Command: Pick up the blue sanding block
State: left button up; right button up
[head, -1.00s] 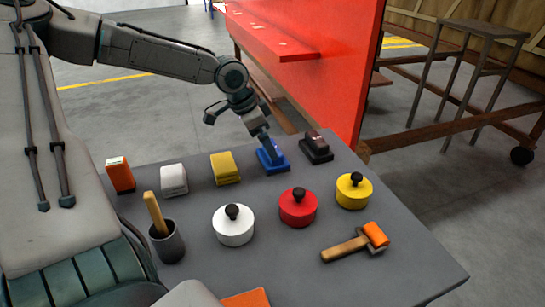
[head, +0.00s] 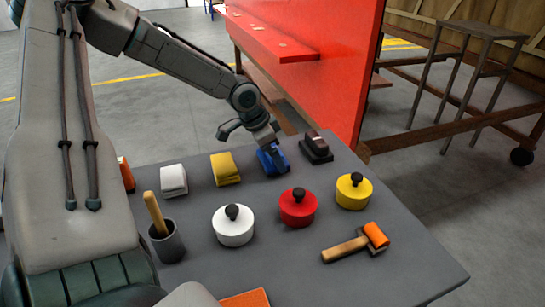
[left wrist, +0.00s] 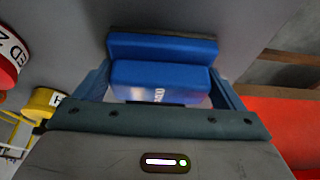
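The blue sanding block (head: 272,161) is at the back of the grey table, between a yellow block and a dark block. My left gripper (head: 274,149) reaches down onto it from behind and above. In the left wrist view, the blue block (left wrist: 160,80) fills the space between the two fingers (left wrist: 160,90), which meet its raised grip on both sides with no clear gap. Its wider base, with a dark edge, shows beyond. I cannot tell whether it is clear of the table. My right gripper is not in view.
A yellow block (head: 225,169) and a dark block (head: 316,149) flank the blue one. White (head: 234,227), red (head: 298,208) and yellow (head: 354,192) round knobbed containers stand in front. An orange-headed tool (head: 355,243) lies at right. A red panel (head: 320,70) rises behind.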

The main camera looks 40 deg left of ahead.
pick_arm(q)
jog(key=shift+c, duration=0.8)
notch_tip(320, 180, up, 9)
jog(key=shift+p, duration=0.3)
jog(key=shift+r, duration=0.5)
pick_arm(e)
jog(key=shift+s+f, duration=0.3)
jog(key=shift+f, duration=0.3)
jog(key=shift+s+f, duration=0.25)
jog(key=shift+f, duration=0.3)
